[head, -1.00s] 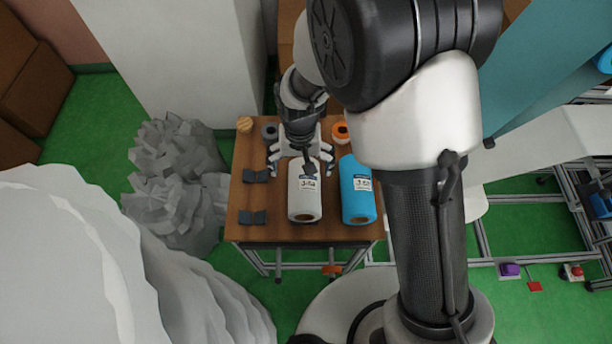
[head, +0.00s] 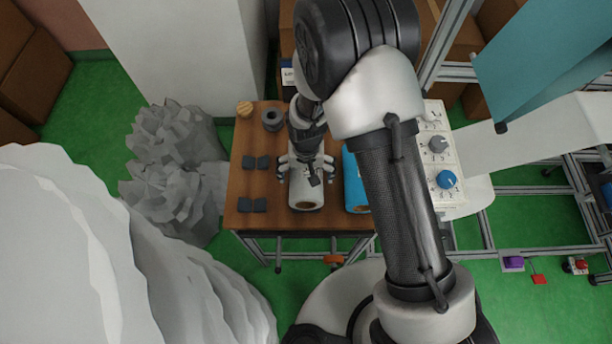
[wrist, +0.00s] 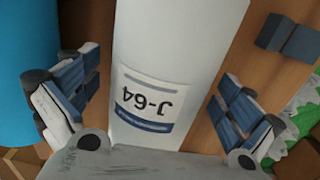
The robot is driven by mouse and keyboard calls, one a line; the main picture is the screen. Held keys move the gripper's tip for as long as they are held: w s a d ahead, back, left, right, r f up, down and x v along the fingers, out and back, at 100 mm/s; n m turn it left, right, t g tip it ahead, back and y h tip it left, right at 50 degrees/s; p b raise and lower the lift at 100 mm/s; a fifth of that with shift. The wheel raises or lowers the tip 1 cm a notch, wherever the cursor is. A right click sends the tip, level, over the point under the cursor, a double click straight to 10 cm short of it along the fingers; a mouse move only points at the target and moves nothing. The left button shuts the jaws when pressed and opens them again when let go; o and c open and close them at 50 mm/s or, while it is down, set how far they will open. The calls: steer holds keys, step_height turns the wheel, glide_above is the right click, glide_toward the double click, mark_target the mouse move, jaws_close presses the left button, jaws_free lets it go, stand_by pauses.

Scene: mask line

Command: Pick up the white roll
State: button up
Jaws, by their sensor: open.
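The white roll (head: 306,190) lies on the wooden table (head: 236,190), its brown core end facing the near edge. In the wrist view the white roll (wrist: 172,40) runs up the middle, with a label reading J-64. My gripper (head: 306,166) is over the roll, fingers spread to either side of it. In the wrist view my gripper (wrist: 158,95) is open, one finger on each side of the roll, with wood showing between the roll and the fingers. My gripper and wrist hide part of the roll in the head view.
A blue roll (head: 353,185) lies just right of the white one, partly behind my arm. Dark blocks (head: 254,205) lie on the left of the table. A grey ring (head: 272,120) and a wooden piece (head: 244,109) sit at the back. A control panel (head: 440,150) stands to the right.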

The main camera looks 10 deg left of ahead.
steer(key=shift+c, duration=0.2)
steer(key=c, duration=1.3)
